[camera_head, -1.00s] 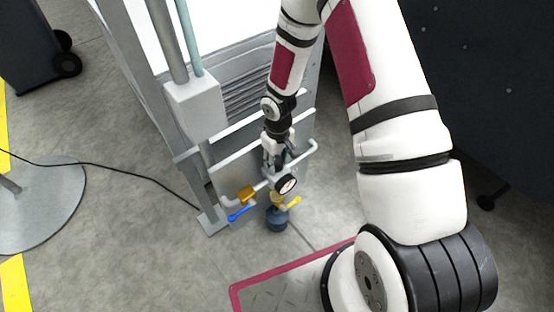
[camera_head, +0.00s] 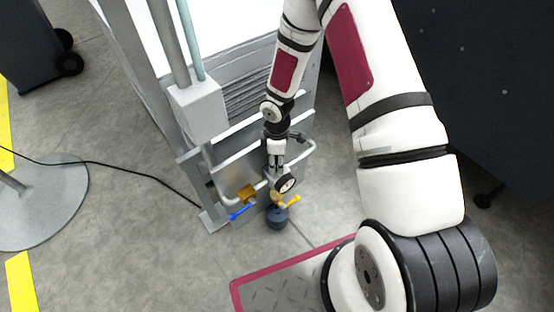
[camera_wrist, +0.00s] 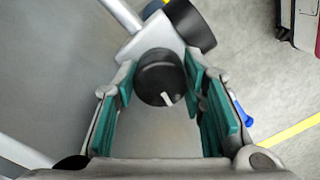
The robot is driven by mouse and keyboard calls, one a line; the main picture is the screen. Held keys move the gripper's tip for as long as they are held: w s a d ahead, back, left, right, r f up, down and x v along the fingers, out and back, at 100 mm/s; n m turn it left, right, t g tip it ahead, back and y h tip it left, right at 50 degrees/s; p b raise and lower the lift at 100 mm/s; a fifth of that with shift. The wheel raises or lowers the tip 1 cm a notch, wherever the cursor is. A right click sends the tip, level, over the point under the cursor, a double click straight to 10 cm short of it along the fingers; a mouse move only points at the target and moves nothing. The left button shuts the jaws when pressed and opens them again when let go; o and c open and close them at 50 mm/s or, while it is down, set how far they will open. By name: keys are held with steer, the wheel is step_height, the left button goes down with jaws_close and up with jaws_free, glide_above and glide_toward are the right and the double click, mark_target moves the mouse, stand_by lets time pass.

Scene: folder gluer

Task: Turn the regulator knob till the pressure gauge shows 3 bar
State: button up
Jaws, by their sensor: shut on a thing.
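The regulator knob (camera_wrist: 160,72) is black and round with a white mark that points toward the bottom of the wrist view. My gripper (camera_wrist: 160,86) is shut on it, with green pads on both sides. In the head view my gripper (camera_head: 276,166) comes down from above onto the regulator, and the knob is hidden there. The pressure gauge (camera_head: 286,183) has a pale face and dark rim just below my gripper; its needle is too small to read. In the wrist view the gauge (camera_wrist: 192,25) shows only its black casing.
A blue lever (camera_head: 240,212), a brass fitting (camera_head: 246,193) and a yellow lever (camera_head: 292,200) sit close around the regulator. A dark bowl (camera_head: 277,218) hangs beneath. A grey pipe (camera_head: 309,160) runs beside my gripper.

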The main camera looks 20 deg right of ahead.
steer(key=shift+n, duration=0.6)
steer(key=o, duration=0.9)
steer(key=shift+c, duration=0.2)
